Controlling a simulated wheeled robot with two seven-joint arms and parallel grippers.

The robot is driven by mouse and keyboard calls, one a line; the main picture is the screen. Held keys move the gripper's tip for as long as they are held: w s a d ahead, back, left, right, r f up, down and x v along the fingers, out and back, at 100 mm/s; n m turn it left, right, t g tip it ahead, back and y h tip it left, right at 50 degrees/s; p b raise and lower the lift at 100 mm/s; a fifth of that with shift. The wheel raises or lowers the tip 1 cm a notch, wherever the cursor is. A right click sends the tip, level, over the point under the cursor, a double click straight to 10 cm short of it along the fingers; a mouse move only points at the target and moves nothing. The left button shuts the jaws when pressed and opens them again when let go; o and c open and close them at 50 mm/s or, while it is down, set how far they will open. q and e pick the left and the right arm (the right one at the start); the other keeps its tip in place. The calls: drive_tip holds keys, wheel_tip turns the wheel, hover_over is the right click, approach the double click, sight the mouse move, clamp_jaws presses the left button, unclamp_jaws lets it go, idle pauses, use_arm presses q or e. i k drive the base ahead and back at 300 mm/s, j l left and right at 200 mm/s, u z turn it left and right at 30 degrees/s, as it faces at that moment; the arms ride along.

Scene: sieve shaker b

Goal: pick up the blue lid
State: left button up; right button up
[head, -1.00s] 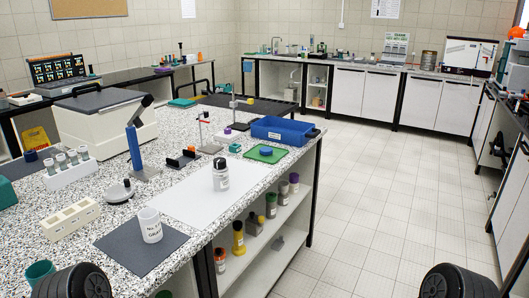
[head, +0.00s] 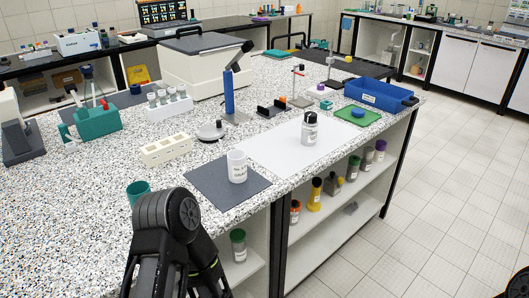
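The blue lid (head: 358,112) is a small round blue piece lying on a green mat (head: 371,119) near the far right edge of the speckled bench. A jar (head: 310,128) with a dark top stands on a white sheet (head: 270,143) to the left of the mat. My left arm rises at the bottom of the head view, in front of the bench, far from the lid; its gripper does not show. Only a dark piece of my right arm shows in the bottom right corner, and its gripper is out of view.
A blue tray (head: 377,92) stands just behind the green mat. A white cup (head: 237,167) stands on a dark mat (head: 208,190). A blue upright stand (head: 229,92) and a white rack (head: 168,108) are farther left. The floor (head: 440,190) right of the bench is clear.

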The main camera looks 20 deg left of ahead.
sight(358, 112)
drive_tip(key=z, duration=1.2)
drive_tip(key=i, duration=2.95)
drive_tip(key=i+u, duration=0.1)
drive_tip(key=i, duration=1.35)
drive_tip(key=u, duration=4.3)
